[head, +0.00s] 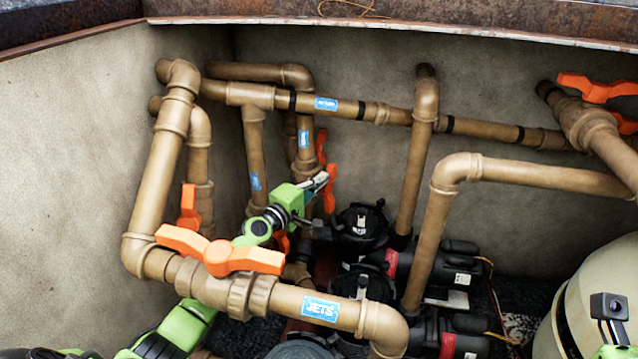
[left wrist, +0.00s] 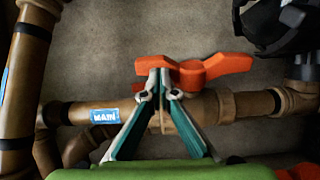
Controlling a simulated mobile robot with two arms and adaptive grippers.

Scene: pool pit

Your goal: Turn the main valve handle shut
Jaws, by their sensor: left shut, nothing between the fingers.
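The main valve handle is an orange lever (left wrist: 228,64) on a brown pipe with a blue MAIN label (left wrist: 104,116) in the left wrist view. The lever runs roughly along that pipe. In the head view, an orange handle (head: 329,192) shows upright at my left gripper (head: 322,180). My left gripper (left wrist: 162,84) is shut and empty, its fingertips close together in front of the lever's left part. I cannot tell whether they touch it. The fingers hide part of the lever and valve body. My right gripper's fingers are not in view.
A large orange handle (head: 218,252) on the JETS pipe stands in front of my left arm. Other orange handles are at left (head: 189,207) and upper right (head: 597,88). Black pumps (head: 362,224) sit below right of the gripper. A beige tank (head: 570,310) is at lower right.

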